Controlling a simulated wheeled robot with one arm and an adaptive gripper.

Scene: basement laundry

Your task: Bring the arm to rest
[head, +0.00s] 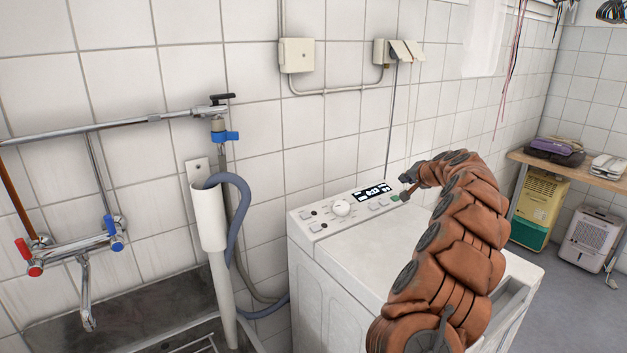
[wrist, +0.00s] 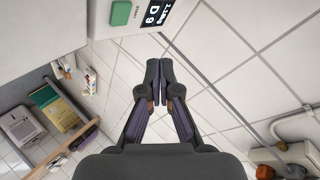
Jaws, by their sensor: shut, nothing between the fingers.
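My arm (head: 452,240) is orange and arches over the top of a white washing machine (head: 335,270) in the head view. My gripper (head: 405,193) is at the right end of the machine's control panel, close to a green button (head: 395,198). In the wrist view my gripper (wrist: 159,75) is shut and empty, its fingertips together. The green button (wrist: 121,13) and the lit display (wrist: 160,12) show at the top of that view, apart from the fingertips in the picture. Whether the gripper touches the panel, I cannot tell.
A sink (head: 130,330) with a tap (head: 85,290), a pipe and a grey hose (head: 243,215) stands to the left. The tiled wall (head: 330,150) is close behind the machine. A wooden table (head: 575,172) stands at the right, with appliances on and under it. Bare floor shows at right.

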